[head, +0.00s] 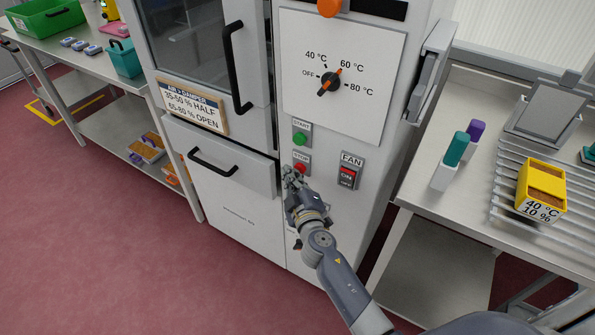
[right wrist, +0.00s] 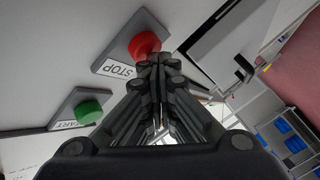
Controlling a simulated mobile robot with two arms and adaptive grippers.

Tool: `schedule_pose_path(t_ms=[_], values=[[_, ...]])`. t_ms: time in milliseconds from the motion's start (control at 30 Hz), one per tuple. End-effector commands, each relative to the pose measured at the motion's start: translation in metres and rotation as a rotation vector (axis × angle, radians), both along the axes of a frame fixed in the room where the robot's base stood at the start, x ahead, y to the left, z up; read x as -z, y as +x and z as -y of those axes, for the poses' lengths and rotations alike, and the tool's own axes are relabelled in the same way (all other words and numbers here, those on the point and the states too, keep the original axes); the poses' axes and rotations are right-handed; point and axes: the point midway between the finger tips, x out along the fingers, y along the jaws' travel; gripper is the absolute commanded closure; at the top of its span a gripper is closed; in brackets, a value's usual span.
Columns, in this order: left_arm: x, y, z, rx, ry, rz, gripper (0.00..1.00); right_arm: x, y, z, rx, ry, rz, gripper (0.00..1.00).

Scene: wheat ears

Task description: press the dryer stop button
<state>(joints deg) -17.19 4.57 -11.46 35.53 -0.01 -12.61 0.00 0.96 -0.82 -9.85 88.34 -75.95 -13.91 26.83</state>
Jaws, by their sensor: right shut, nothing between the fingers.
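The dryer (head: 240,230) is a white cabinet with a control panel. Its red stop button (head: 301,168) sits under a STOP label, below the green start button (head: 300,138). My right gripper (head: 289,172) is shut and empty, its tips right at the lower left of the stop button. In the right wrist view the stop button (right wrist: 144,44) stands just beyond the shut fingertips (right wrist: 155,60); they overlap it in the picture, and I cannot tell whether they touch. The green start button (right wrist: 88,111) is to the left there. My left gripper is not in view.
A black and red FAN switch (head: 347,177) is right of the stop button. A dial (head: 330,83) is above, pointing near 60 °C. A drawer handle (head: 212,163) sticks out at left. A bench (head: 455,195) at right holds a yellow box (head: 540,188).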

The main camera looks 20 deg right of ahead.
Motion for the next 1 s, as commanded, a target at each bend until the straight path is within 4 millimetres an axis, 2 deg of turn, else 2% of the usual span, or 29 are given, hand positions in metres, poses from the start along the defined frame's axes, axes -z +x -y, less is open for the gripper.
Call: schedule_pose_path(t_ms=[300,667,1000], values=[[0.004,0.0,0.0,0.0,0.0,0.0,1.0,0.001,-0.011,-0.012,0.002,0.0,-0.001,1.0],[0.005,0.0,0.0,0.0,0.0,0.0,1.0,0.001,-0.013,-0.015,0.0,0.001,0.0,1.0],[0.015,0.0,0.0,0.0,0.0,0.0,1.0,0.003,-0.034,-0.039,0.0,0.003,-0.001,1.0]])
